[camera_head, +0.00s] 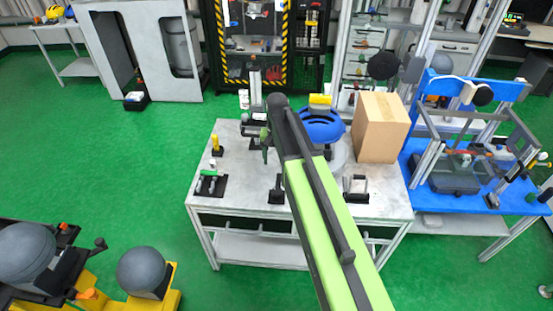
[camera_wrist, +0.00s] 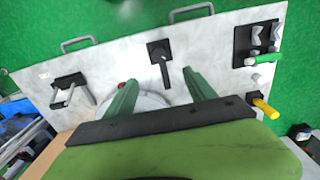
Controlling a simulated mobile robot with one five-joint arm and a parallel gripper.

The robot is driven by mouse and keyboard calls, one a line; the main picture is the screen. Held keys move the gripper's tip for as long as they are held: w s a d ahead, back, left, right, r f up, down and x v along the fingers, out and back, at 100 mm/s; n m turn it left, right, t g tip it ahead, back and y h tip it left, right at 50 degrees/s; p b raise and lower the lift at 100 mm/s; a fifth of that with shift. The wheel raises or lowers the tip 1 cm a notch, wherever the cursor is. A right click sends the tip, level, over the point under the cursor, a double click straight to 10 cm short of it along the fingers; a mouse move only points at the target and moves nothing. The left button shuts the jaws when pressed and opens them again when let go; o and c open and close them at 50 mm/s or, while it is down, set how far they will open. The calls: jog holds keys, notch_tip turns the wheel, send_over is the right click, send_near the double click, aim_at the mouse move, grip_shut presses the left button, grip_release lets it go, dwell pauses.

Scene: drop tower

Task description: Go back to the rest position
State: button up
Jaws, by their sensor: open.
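My gripper (camera_head: 265,147) is at the end of my green and black arm, over the back part of the grey worktable (camera_head: 240,205). In the wrist view its two green fingers (camera_wrist: 162,88) are spread apart with nothing held between them. A pale round plate (camera_wrist: 150,103) shows below and between the fingers, partly hidden by them. In the head view my arm hides part of the table's middle.
A blue helmet (camera_head: 322,126) and a cardboard box (camera_head: 380,127) stand at the table's back right. Small black-based fixtures (camera_head: 211,184) and a yellow-handled item (camera_head: 216,143) stand at left. A blue table (camera_head: 480,190) with a frame adjoins at right. Green floor is clear at left.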

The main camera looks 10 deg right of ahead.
jog(key=s+n, duration=0.3)
jog(key=s, duration=1.1)
jog(key=shift+s+a+n, duration=0.15)
jog(key=shift+a+n, duration=0.15)
jog(key=shift+f, duration=0.1)
